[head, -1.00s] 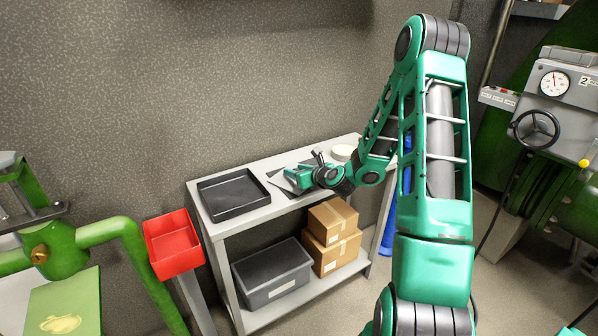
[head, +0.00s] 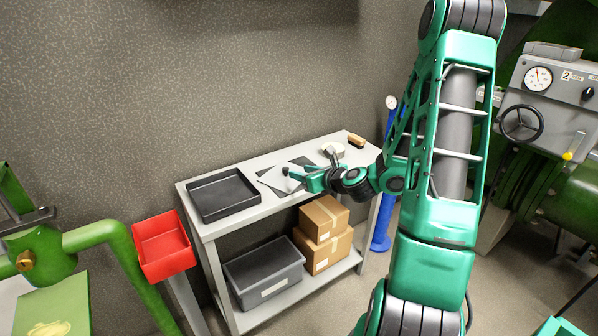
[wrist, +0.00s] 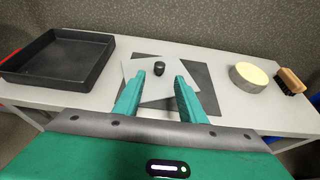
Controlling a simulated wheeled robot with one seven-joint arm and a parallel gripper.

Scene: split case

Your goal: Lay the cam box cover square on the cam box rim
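A light grey plate with a black knob, which looks like the cam box cover (wrist: 136,84), lies on a dark mat (wrist: 201,83) on the cart top. It also shows in the head view as a pale plate (head: 277,181), partly hidden by my gripper. My gripper (wrist: 159,82) is open and empty. Its two green fingers point toward the plate, with the knob (wrist: 159,68) beyond and between the tips. I cannot tell how high they are above the plate. I cannot make out the cam box in either view.
A black tray (head: 224,213) stands left on the cart; a round tin (wrist: 249,78) and a brush (wrist: 290,81) stand right. A bin (head: 264,295) and boxes are on the lower shelf. A red bin (head: 163,248) stands left, with green machines (head: 560,185) on both sides.

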